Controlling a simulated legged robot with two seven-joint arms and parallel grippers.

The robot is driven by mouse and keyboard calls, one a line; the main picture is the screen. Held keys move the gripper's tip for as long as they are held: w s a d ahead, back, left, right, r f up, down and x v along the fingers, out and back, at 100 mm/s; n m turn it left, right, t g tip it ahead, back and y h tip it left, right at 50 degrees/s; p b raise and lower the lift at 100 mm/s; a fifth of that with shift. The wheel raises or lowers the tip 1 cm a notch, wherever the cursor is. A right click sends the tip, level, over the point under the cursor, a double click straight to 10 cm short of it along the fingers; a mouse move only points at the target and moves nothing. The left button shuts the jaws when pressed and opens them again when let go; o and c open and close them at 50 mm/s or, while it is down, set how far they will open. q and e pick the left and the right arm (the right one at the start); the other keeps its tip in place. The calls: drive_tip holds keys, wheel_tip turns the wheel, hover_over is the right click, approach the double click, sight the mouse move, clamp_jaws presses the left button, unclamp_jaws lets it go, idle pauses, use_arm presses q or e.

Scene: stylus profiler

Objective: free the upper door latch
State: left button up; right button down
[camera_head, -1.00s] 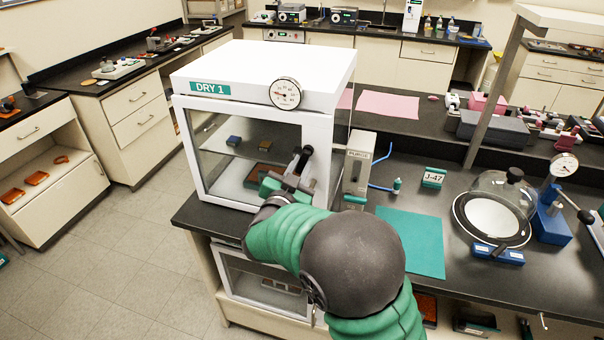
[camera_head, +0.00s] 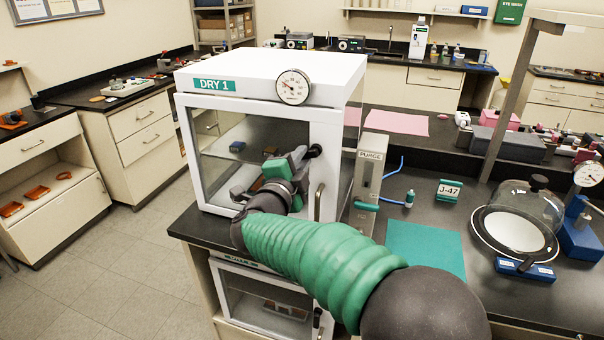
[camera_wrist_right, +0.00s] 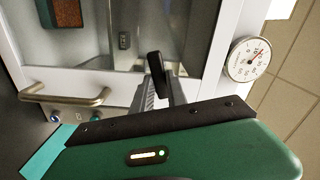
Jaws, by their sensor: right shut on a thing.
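The white cabinet marked DRY 1 (camera_head: 330,130) stands on the black bench with its glass door closed. The black upper door latch (camera_head: 314,151) is at the door's right edge, below the round gauge and above the door handle (camera_head: 319,201). My right gripper (camera_head: 302,160) reaches the latch from the front and is shut on it. In the right wrist view the dark latch lever (camera_wrist_right: 156,67) stands between the gripper's fingers (camera_wrist_right: 160,92), which hide its lower part. My left gripper is not in view.
A round gauge (camera_head: 293,87) sits on the cabinet's top front edge. The PURGE unit (camera_head: 368,167) stands close on the right. A teal mat (camera_head: 427,248) and a glass bell jar (camera_head: 516,215) lie further right. A second cabinet (camera_head: 265,303) is below.

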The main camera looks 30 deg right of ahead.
drive_tip(key=shift+r+m+b, duration=0.2)
drive_tip(key=shift+m+b, duration=1.25)
drive_tip(key=shift+m, duration=0.35)
drive_tip(key=c, duration=1.3)
unclamp_jaws()
drive_tip(key=shift+w, duration=0.1)
drive_tip(key=shift+r, duration=0.1)
drive_tip(key=v, duration=1.6)
drive_tip(key=shift+s+a, duration=0.3)
